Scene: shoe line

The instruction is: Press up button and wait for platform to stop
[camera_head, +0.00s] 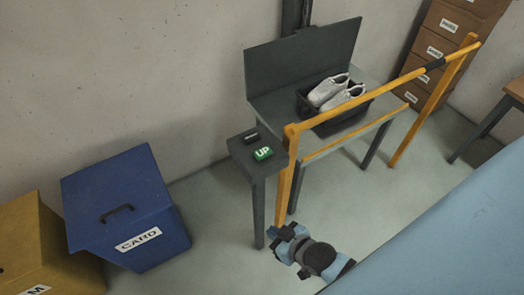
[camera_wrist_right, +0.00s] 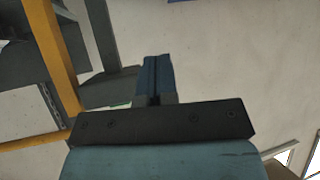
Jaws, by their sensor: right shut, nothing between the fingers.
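The green UP button (camera_head: 263,154) sits on a small grey side stand (camera_head: 240,148), beside a small dark block (camera_head: 251,137). The grey platform (camera_head: 270,102) has an upright back panel (camera_head: 305,58) and bears a dark crate (camera_head: 325,128) with a pair of white shoes (camera_head: 340,92) in it. Whether the platform is moving cannot be told. My right gripper (camera_head: 275,234) is shut and empty, below and in front of the button in the head view, apart from it. Its closed fingers also show in the right wrist view (camera_wrist_right: 156,78). My left gripper is not in view.
A yellow barrier (camera_head: 365,103) stands in front of the platform, with one post close beside the button stand. A blue CARD bin (camera_head: 125,205) and a yellow bin (camera_head: 45,250) stand at left. Brown drawers (camera_head: 440,45) stand at the back right. Floor between bin and stand is clear.

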